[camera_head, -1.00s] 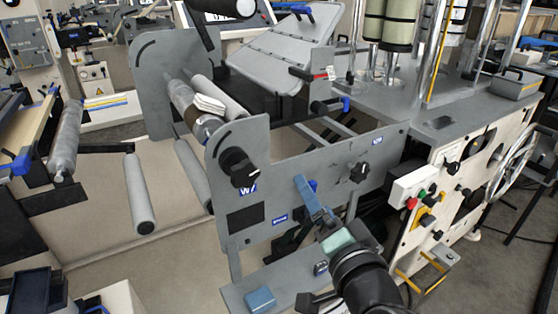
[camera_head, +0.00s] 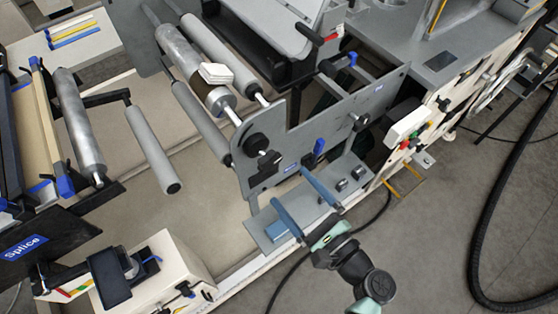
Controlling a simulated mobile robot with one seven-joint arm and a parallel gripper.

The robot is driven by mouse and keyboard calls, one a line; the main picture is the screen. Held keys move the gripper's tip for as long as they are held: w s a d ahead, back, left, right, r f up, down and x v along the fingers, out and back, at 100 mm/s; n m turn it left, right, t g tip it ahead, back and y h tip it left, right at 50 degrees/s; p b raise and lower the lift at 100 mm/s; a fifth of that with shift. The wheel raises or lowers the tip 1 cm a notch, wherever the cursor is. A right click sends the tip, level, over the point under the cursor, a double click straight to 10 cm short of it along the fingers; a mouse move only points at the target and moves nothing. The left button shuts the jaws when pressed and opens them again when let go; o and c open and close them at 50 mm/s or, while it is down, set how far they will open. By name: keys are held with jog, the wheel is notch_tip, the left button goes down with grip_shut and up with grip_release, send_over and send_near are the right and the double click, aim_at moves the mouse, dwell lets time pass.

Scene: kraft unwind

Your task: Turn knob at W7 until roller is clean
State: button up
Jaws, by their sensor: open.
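The black knob (camera_head: 257,145) stands on the near grey side plate (camera_head: 325,130), at the end of the roller frame. The W7 label is not readable from this angle. The metallic roller (camera_head: 180,50) runs from that plate up to the left, with a white pad (camera_head: 215,73) resting against it and a brownish band near its near end. My gripper (camera_head: 290,187) is open, its two long blue fingers spread apart and pointing up-left toward the plate. It appears below and right of the knob, apart from it, with nothing seen between the fingers.
A cream machine (camera_head: 150,270) stands at lower left. The floor at right is open, crossed by a black hose (camera_head: 490,200).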

aim_at(272, 165)
jog(key=shift+r, duration=0.15)
jog(key=shift+b+x, duration=1.15)
jog(key=shift+x, duration=3.45)
jog(key=shift+r, duration=0.1)
jog(key=shift+c, duration=0.2)
